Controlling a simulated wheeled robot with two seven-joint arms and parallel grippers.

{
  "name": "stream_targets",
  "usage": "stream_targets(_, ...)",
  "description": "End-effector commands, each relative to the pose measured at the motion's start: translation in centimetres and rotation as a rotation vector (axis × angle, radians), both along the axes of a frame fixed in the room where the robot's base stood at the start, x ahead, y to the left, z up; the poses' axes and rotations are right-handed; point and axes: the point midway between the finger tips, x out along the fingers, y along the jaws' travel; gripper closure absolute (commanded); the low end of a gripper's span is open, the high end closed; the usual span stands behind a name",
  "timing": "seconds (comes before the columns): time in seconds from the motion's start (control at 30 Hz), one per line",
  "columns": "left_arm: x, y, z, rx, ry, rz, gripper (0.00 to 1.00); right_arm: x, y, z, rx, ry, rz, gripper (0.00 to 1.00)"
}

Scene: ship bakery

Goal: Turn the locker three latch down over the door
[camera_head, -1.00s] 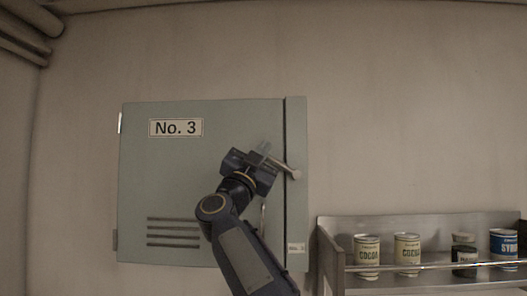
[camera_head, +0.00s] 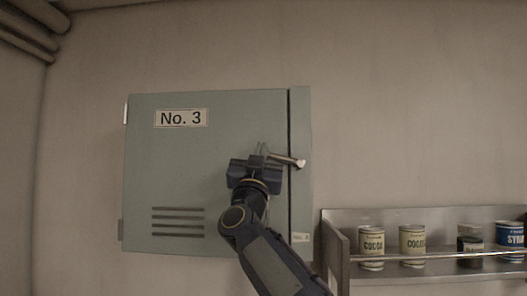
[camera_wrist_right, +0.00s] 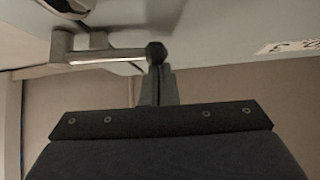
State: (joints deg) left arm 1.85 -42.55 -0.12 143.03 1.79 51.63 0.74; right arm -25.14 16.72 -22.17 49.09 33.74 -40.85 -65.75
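The locker three door (camera_head: 215,165) is a grey-green panel labelled "No. 3", lying flat against its frame. Its latch (camera_head: 290,160) is a pale metal bar pivoted on the right-hand frame strip. The bar reaches left over the door edge, its left end slightly higher than the pivot. The latch also shows in the right wrist view (camera_wrist_right: 108,56), with a dark end at the fingertips. My right gripper (camera_head: 262,150) is at the bar's left end. Its fingers (camera_wrist_right: 157,85) look closed together and seem to touch that end; a grip around it cannot be made out. My left gripper is out of view.
A metal shelf (camera_head: 365,280) with a front rail stands at the lower right. It holds cocoa tins (camera_head: 372,243), a dark jar (camera_head: 470,245) and a blue tin (camera_head: 509,236). The wall (camera_head: 420,110) above it is bare.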

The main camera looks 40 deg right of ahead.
Motion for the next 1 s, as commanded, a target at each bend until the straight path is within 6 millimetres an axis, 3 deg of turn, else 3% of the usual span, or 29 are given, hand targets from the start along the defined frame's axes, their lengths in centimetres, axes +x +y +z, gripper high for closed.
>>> stream_targets(0.4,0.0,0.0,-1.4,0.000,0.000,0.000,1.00,0.2,0.2,-2.0,-0.087,0.073,0.000,1.00)
stream_targets(1.0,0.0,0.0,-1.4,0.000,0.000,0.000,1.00,0.2,0.2,-2.1,-0.085,0.072,-0.001,1.00)
